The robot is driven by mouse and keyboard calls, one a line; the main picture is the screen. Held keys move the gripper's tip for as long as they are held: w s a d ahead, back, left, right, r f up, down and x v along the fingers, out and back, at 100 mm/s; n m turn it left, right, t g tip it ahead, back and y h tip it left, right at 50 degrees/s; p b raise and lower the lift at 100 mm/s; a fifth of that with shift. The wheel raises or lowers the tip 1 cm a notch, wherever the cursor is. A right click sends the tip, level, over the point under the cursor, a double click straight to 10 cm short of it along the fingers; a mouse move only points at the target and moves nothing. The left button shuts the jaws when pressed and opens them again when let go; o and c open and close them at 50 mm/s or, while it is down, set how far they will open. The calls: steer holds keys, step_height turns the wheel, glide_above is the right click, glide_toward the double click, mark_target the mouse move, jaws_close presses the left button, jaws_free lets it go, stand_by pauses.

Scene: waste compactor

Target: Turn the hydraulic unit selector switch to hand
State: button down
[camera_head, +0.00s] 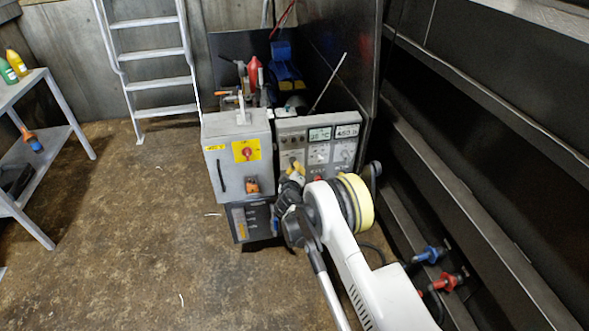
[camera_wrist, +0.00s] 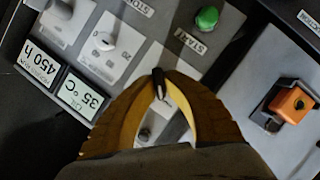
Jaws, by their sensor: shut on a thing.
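The hydraulic unit's grey control panel (camera_head: 291,141) stands in the middle of the head view, with displays reading 35 °C and 450 h. My gripper (camera_head: 296,168) is at the panel's lower left, its yellow fingers against the face. In the wrist view, where the panel looks upside down, the fingertips (camera_wrist: 159,84) are closed together on a small switch knob at the panel. The fingers hide most of this selector switch, so its pointer direction and position labels cannot be read. A white rotary knob (camera_wrist: 103,41) sits beside it, apart from the fingers.
A green START button (camera_wrist: 207,17) is close to the fingertips. An orange switch (camera_wrist: 292,104) is on the neighbouring grey cabinet, which carries a red knob on a yellow plate (camera_head: 246,150). A dark wall stands right; open floor lies left.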

steer(key=c, duration=1.5)
jaws_free()
steer(key=shift+d, duration=0.1)
steer(key=v, duration=1.2)
